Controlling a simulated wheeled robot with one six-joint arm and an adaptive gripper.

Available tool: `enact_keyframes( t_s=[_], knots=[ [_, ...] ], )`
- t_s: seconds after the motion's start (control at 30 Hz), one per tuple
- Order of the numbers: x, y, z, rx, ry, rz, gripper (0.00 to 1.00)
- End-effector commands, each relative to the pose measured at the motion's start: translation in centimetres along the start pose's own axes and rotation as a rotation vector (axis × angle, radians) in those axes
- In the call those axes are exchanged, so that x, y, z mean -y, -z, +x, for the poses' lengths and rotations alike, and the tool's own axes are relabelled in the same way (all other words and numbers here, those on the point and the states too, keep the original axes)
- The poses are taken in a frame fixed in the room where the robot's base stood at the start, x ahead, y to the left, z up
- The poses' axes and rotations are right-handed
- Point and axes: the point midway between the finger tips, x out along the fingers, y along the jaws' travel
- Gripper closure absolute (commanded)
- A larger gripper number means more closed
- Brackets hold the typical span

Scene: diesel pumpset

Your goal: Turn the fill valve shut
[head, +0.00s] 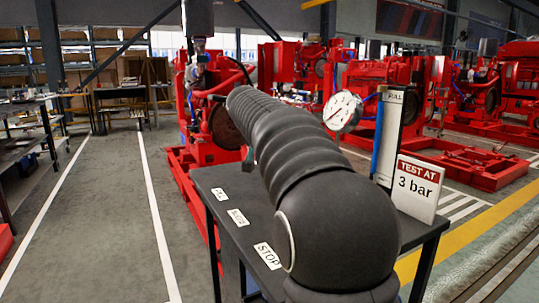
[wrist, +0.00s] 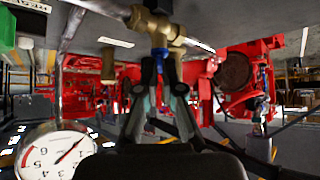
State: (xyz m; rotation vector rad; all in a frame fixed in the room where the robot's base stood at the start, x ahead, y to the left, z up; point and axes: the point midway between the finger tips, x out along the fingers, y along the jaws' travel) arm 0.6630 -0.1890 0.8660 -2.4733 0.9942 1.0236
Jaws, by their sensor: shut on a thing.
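The brass fill valve (wrist: 158,24) shows at the top middle of the wrist view, joined to a metal pipe. Its blue handle (wrist: 158,58) hangs toward me in that picture. My gripper (wrist: 161,80) reaches up to it, with its two fingers closed around the handle area; the exact contact is partly hidden by the fingers. In the head view my dark arm covers the valve and gripper.
A dark bench (head: 225,190) with white labels, one reading STOP (head: 267,256), lies under my arm. A "TEST AT 3 bar" sign (head: 416,186) and an upright tube panel (head: 388,140) stand at right. Red pumpsets (head: 385,85) fill the back. Clear floor lies left.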

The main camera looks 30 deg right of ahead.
Motion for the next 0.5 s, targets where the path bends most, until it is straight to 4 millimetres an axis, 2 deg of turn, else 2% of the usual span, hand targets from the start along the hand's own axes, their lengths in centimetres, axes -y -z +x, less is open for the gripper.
enact_keyframes(
  t_s=[0.5],
  knots=[
    [0.93, 0.37, -0.03, 0.002, -0.339, 0.335, 1.0]
  ],
)
